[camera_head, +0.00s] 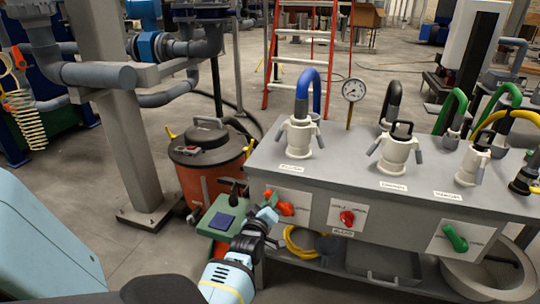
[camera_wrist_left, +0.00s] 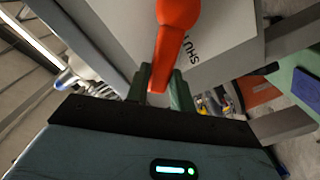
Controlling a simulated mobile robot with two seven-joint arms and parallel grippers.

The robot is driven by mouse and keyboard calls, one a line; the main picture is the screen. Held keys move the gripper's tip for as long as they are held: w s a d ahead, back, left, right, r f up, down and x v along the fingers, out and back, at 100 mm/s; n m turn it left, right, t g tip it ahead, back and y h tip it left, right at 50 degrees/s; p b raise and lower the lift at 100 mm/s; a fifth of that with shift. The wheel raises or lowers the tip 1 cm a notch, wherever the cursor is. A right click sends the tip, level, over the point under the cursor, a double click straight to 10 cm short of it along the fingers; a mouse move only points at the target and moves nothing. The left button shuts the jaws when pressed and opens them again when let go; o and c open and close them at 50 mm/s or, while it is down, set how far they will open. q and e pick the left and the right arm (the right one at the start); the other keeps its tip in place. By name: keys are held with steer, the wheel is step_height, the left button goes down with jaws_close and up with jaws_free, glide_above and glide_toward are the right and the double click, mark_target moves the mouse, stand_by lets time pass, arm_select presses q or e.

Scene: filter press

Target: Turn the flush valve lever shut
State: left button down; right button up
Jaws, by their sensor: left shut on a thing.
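The flush valve lever (camera_head: 285,208) is orange and sits on a pale plate (camera_head: 300,197) at the left end of the grey bench's front. In the left wrist view the lever (camera_wrist_left: 177,14) comes down from its round hub to a narrow handle. My left gripper (camera_head: 267,215) is at the lever, and in the wrist view its dark green fingers (camera_wrist_left: 160,88) are shut on the handle, one on each side. The letters "SHU" show on the plate beside the lever; the rest is hidden. My right gripper is not in view.
A red knob (camera_head: 347,217) and a green lever (camera_head: 455,237) are farther right on the bench front (camera_head: 395,232). Hose couplings and a gauge (camera_head: 353,90) stand on top. An orange drum vacuum (camera_head: 205,165) and a green box with a blue top (camera_head: 222,221) stand close on the left.

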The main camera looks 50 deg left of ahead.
arm_select(q)
steer(key=c, duration=1.4)
jaws_free()
steer(key=shift+c, duration=0.2)
steer(key=shift+o, duration=1.2)
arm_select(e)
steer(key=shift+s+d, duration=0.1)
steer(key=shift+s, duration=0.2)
arm_select(q)
steer(key=p+v, duration=0.1)
steer(key=v, duration=0.7)
steer(key=shift+p, duration=0.35)
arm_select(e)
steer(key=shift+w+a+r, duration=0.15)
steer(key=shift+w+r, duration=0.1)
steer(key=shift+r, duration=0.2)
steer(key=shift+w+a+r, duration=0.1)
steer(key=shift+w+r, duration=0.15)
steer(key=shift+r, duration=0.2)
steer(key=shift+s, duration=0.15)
